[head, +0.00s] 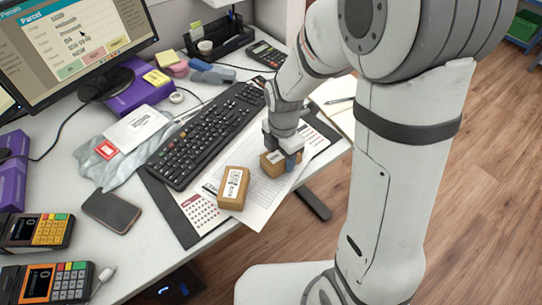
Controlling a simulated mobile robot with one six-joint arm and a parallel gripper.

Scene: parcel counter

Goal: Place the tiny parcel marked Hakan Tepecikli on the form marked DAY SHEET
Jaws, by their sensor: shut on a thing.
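My gripper (283,152) is shut on a small brown parcel (268,165) with a pale label, over the right part of some white printed sheets (262,207). I cannot tell whether this parcel touches the paper. A second small brown parcel (233,188) with a white label lies to its left, on the sheets near the calendar print. The names on both parcels and the headings on the sheets are too small to read, so I cannot tell which is Hakan Tepecikli or DAY SHEET. My gripper partly hides the held parcel.
A black keyboard (205,135) lies just behind the sheets on a dark desk mat (163,197). A dark phone or wallet (111,211), a grey plastic mailer (95,165) and two card terminals (38,231) are on the left. An open notebook (338,104) is at the right. The desk's front edge is close.

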